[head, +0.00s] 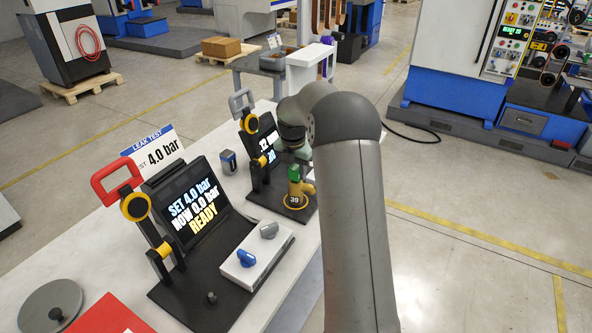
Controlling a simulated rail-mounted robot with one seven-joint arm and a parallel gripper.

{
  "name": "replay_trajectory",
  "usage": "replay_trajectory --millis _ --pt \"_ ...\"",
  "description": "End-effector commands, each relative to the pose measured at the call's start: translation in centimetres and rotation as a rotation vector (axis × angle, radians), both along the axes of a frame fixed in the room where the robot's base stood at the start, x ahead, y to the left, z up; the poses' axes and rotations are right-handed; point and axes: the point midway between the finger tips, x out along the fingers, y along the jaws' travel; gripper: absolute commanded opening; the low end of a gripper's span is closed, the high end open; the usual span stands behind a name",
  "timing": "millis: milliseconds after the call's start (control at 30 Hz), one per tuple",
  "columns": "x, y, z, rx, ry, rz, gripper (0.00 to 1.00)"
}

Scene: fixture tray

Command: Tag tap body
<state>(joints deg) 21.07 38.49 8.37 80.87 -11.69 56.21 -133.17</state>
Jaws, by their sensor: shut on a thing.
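A small brass-yellow tap body (306,189) stands upright on the black base of the second station, by a round dial marked 39 (294,201). A green piece (294,173) sits directly on top of it; I cannot tell if the two are joined. My gripper (294,162) points down right above and is closed at the green piece. Its fingers are small, dark and partly hidden by my arm, so the exact grip is unclear.
The leak test station (195,212) with a red lever (115,180) reads SET 4.0, NOW 0.0, READY. A knob box (257,257), red sheet (110,316), grey disc (52,306) and small blue-grey block (228,162) share the white table. A grey-lever clamp (243,108) stands beside the tap.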

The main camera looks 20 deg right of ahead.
Motion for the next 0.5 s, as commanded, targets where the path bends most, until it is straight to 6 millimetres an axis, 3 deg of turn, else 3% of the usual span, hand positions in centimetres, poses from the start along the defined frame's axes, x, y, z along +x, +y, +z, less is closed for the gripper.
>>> replay_trajectory --millis 500 --pt "0.00 -0.02 -0.79 0.000 0.000 0.000 0.09"
